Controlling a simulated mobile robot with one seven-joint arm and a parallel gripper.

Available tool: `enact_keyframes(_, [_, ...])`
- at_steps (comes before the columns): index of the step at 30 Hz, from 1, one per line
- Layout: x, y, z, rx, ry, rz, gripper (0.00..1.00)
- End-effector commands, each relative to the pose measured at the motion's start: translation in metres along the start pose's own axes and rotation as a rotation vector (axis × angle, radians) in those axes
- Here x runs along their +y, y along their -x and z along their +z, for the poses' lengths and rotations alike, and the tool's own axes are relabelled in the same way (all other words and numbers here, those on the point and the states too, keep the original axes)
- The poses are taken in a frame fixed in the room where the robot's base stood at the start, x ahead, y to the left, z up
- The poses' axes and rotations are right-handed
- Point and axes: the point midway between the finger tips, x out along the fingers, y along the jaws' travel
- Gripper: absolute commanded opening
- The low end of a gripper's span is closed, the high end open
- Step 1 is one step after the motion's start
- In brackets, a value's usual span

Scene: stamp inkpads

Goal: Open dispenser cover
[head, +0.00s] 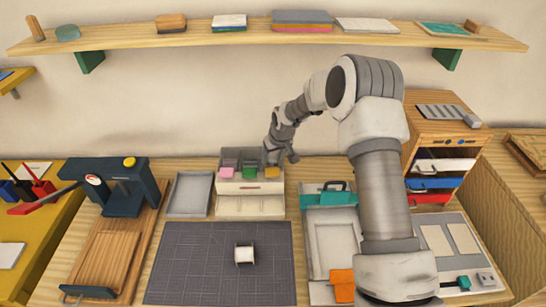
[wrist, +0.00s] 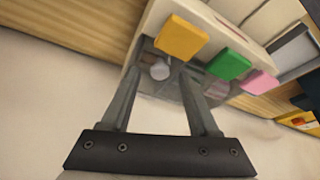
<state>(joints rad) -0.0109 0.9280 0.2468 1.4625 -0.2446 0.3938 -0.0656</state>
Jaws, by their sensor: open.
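The white dispenser (head: 250,188) stands at the back of the bench in the head view, with pink, green and orange pads along its front edge. A grey see-through cover (head: 240,157) sits on its top, behind the pads. In the wrist view the orange pad (wrist: 181,38), green pad (wrist: 227,64) and pink pad (wrist: 262,83) show past the fingers. A round grey knob (wrist: 160,70) on the cover lies between and just beyond the fingertips. My gripper (wrist: 160,80) is open around the knob's sides. Whether the fingers touch it I cannot tell.
A grey tray (head: 189,194) is left of the dispenser. A teal-clipped tray (head: 328,195) and a wooden drawer cabinet (head: 440,135) stand right. A shelf (head: 250,38) runs above.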

Motion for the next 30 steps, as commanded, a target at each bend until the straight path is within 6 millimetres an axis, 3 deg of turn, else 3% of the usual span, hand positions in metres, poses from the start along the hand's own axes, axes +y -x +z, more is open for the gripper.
enact_keyframes(11, [0.0004, -0.0060, -0.0001, 0.001, 0.000, 0.001, 0.61])
enact_keyframes(22, [0.0005, -0.0057, 0.0000, 0.000, 0.000, 0.001, 0.00])
enact_keyframes(30, [0.0006, -0.0056, 0.0000, 0.000, -0.001, 0.001, 0.00])
